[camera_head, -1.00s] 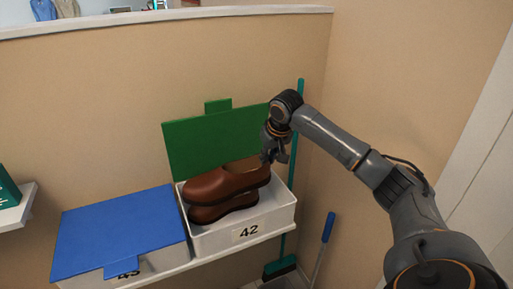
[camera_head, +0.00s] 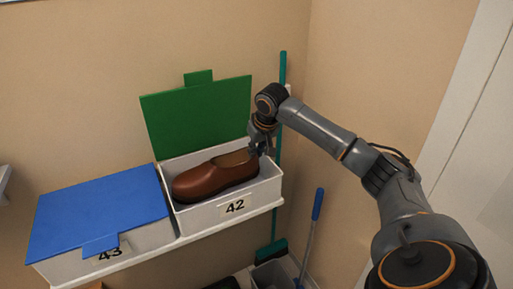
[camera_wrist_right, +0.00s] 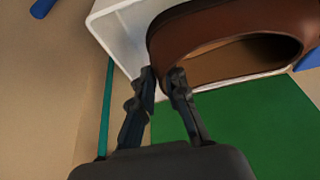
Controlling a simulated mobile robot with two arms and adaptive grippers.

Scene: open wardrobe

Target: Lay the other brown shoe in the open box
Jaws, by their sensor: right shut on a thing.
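A brown shoe (camera_head: 215,178) lies low in the open white box 42 (camera_head: 235,208), its toe toward the left and its heel toward the right. My right gripper (camera_head: 258,150) is shut on the rim at its heel, at the box's right back side. In the right wrist view my gripper's fingers (camera_wrist_right: 162,76) pinch the heel edge of the brown shoe (camera_wrist_right: 215,25), with the white box behind it. The second brown shoe does not show now; the held shoe hides it or the box wall does. My left gripper is not in view.
The box's green lid (camera_head: 200,115) stands open behind it. A box with a blue lid (camera_head: 95,210), marked 43, stands to the left on the same white shelf (camera_head: 190,240). A teal broom (camera_head: 274,200) and a blue-handled tool (camera_head: 317,210) stand to the right.

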